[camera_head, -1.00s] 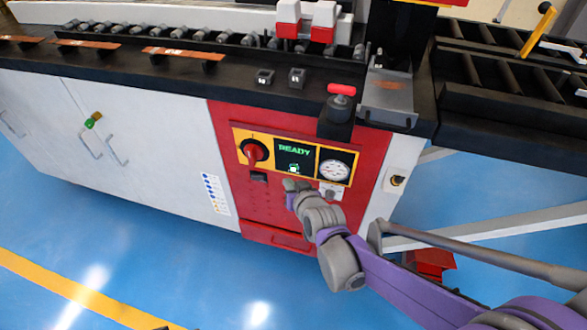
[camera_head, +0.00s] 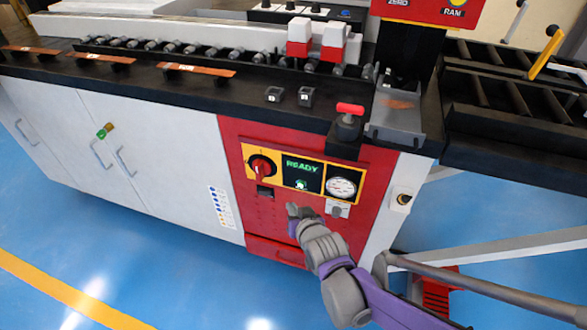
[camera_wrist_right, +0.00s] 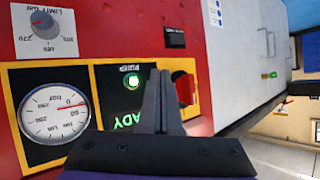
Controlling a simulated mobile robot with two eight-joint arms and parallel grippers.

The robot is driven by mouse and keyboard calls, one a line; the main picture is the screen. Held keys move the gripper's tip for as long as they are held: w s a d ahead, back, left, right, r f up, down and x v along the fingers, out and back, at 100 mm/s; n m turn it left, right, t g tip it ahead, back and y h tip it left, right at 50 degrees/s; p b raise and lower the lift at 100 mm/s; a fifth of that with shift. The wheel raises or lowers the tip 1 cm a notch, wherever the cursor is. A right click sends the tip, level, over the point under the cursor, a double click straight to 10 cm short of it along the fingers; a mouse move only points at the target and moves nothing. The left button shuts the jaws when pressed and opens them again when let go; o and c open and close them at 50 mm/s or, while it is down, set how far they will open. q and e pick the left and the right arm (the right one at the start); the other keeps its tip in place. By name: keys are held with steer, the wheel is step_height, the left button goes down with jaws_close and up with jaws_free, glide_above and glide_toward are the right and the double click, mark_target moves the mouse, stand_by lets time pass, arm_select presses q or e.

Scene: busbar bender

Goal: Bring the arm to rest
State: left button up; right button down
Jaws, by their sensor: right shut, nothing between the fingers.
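My right arm (camera_head: 345,290) comes in from the lower right in the head view. Its gripper (camera_head: 292,211) is in front of the red panel (camera_head: 285,225), just below the yellow-framed control strip. In the right wrist view the gripper (camera_wrist_right: 160,75) is shut and empty, its fingers together. Behind the fingers are the display reading READY (camera_wrist_right: 130,85), a lit green button (camera_wrist_right: 132,81) and the red rotary switch (camera_wrist_right: 186,88), partly hidden. I cannot tell from the views whether the fingertips touch the panel; they look apart. My left gripper is not in view.
The pressure gauge (camera_head: 342,187) and limit knob (camera_wrist_right: 42,24) are close to the gripper. A red-handled lever (camera_head: 349,115) stands above the panel on the black bench edge. Copper bars (camera_head: 195,70) lie on the bench. The blue floor (camera_head: 185,275) at lower left is clear.

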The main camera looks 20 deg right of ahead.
steer(key=s+d+f+n+g, duration=0.15)
steer(key=s+g, duration=0.25)
steer(key=s, duration=0.9)
steer(key=s+d+f+n+g, duration=0.15)
steer(key=s+g, duration=0.25)
steer(key=s, duration=0.8)
arm_select(q)
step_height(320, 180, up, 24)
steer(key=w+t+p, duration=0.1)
steer(key=p, duration=2)
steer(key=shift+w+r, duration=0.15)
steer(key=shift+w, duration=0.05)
arm_select(e)
step_height(320, 180, up, 24)
steer(key=m+t, duration=0.1)
steer(key=shift+d+f+h, duration=0.25)
steer(key=shift+h, duration=0.05)
